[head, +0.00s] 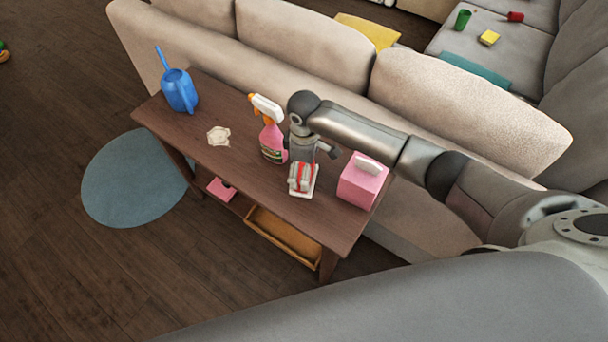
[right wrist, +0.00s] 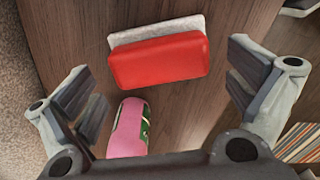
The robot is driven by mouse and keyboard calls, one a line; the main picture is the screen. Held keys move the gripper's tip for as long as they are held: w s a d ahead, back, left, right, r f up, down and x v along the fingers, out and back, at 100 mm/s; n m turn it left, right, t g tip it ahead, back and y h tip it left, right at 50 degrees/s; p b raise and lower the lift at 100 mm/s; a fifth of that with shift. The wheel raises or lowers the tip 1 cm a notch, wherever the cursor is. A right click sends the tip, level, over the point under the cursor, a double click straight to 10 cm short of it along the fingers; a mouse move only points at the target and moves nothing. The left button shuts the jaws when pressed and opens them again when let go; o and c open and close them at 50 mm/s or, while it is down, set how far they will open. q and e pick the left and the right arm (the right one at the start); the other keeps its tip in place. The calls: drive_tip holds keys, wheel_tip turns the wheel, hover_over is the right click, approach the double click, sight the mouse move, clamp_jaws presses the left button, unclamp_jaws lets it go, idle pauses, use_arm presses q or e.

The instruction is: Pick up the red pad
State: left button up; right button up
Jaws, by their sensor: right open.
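The red pad (right wrist: 158,60) lies on a pale white slab (right wrist: 155,28) on the wooden table (head: 232,165). In the head view it is mostly hidden under my right gripper (head: 302,180), with only thin red slivers showing. My right gripper is open over the pad. In the right wrist view its two fingers (right wrist: 162,82) stand apart, one to the left and one to the right of the pad, with nothing between them held. My left gripper is not in view.
A pink spray bottle (head: 271,140) stands close to the left of the right gripper; its pink body (right wrist: 128,130) shows in the right wrist view. A pink tissue box (head: 361,186) is to the right. A crumpled cloth (head: 218,136) and blue watering can (head: 179,92) are farther left. The sofa (head: 300,75) runs behind.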

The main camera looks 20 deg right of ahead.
wheel_tip(320, 180, down, 2)
drive_tip(key=shift+f, duration=0.65)
drive_tip(key=c, duration=0.5)
drive_tip(key=shift+c, duration=1.4)
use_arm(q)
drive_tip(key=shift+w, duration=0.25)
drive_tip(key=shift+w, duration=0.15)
use_arm(e)
drive_tip(key=shift+w, duration=0.1)
